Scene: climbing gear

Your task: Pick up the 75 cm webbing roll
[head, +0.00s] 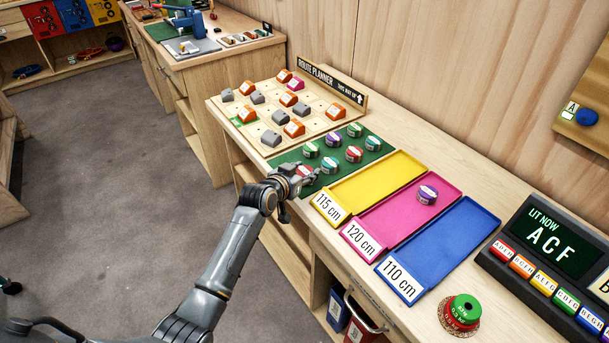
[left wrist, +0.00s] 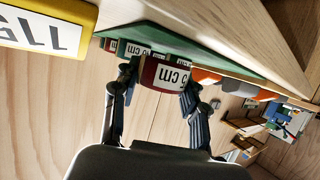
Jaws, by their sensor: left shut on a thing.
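My left gripper (head: 303,181) is at the near edge of a green mat (head: 378,157) on the bench. It is shut on a dark red webbing roll (left wrist: 168,76), which sits between its two fingers in the left wrist view. The roll's white label shows "5 cm"; any digit before that is not clear. In the head view the gripper partly covers this roll. I cannot tell whether the roll still touches the mat. Several other webbing rolls (head: 354,154) stand on the mat behind it. My right gripper is not in view.
Right of the mat lie a yellow tray (head: 375,183), a pink tray (head: 385,222) holding a purple roll (head: 427,194), and a blue tray (head: 440,250). A route planner board (head: 320,107) with blocks stands on the left. A lit display (head: 550,240) is at right.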

